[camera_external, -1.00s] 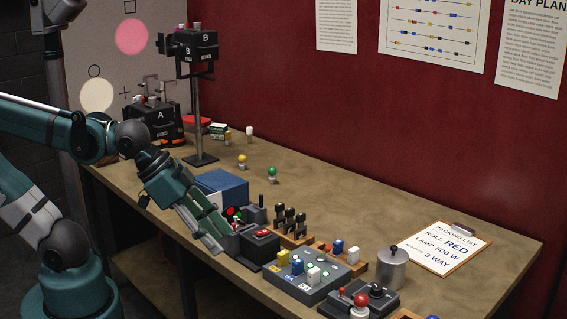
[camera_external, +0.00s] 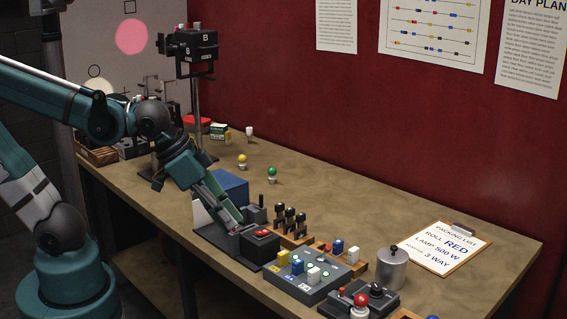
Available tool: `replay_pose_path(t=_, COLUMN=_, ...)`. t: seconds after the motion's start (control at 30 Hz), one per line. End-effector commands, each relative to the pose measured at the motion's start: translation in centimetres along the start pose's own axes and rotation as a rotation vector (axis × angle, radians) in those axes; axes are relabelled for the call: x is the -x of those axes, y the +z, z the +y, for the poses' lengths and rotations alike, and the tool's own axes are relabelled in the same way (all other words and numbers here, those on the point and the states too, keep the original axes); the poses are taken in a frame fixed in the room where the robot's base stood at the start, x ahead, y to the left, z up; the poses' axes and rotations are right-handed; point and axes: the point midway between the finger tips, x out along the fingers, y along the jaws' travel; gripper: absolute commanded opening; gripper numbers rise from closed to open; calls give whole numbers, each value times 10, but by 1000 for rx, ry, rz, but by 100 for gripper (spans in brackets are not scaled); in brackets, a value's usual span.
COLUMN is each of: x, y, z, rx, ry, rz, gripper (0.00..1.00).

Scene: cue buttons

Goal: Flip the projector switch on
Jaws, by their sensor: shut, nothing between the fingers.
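My gripper (camera_external: 237,227) points down and to the right, shut and empty, over the left part of the controls on the bench. Its tip is close beside a dark box with a red rocker or button (camera_external: 262,233); I cannot tell whether they touch. A small box with an upright dark lever (camera_external: 260,202) stands just behind. No label marks any of these as the projector switch. A projector-like black unit marked B (camera_external: 190,46) stands on a post at the back. Unit A is mostly hidden behind my arm.
A grey panel with coloured blocks (camera_external: 306,279), a row of dark levers (camera_external: 290,220), a metal canister (camera_external: 392,268) and a red-knobbed joystick box (camera_external: 361,301) stand nearby. A blue box (camera_external: 229,184) is behind my gripper. The bench's right side holds a clipboard (camera_external: 448,249).

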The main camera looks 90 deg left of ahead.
Motion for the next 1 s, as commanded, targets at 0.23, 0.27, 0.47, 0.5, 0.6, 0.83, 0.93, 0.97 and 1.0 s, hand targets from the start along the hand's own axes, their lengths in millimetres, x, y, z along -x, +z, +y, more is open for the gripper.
replay_pose_path(t=0.23, x=7, y=-25, z=-15, rx=88, ry=-46, rz=-31, gripper=0)
replay_pose_path(t=0.27, x=7, y=-28, z=-17, rx=100, ry=-51, rz=-35, gripper=0)
replay_pose_path(t=0.47, x=8, y=-44, z=-31, rx=173, ry=-91, rz=-58, gripper=0)
replay_pose_path(t=0.5, x=9, y=-46, z=-34, rx=187, ry=-99, rz=-63, gripper=0)
replay_pose_path(t=0.6, x=9, y=-54, z=-41, rx=224, ry=-120, rz=-73, gripper=0)
replay_pose_path(t=0.83, x=10, y=-71, z=-58, rx=310, ry=-169, rz=-94, gripper=0)
replay_pose_path(t=0.93, x=11, y=-77, z=-65, rx=347, ry=-191, rz=-104, gripper=0)
replay_pose_path(t=0.97, x=11, y=-79, z=-67, rx=358, ry=-197, rz=-106, gripper=0)
replay_pose_path(t=1.0, x=11, y=-82, z=-70, rx=374, ry=-206, rz=-109, gripper=0)
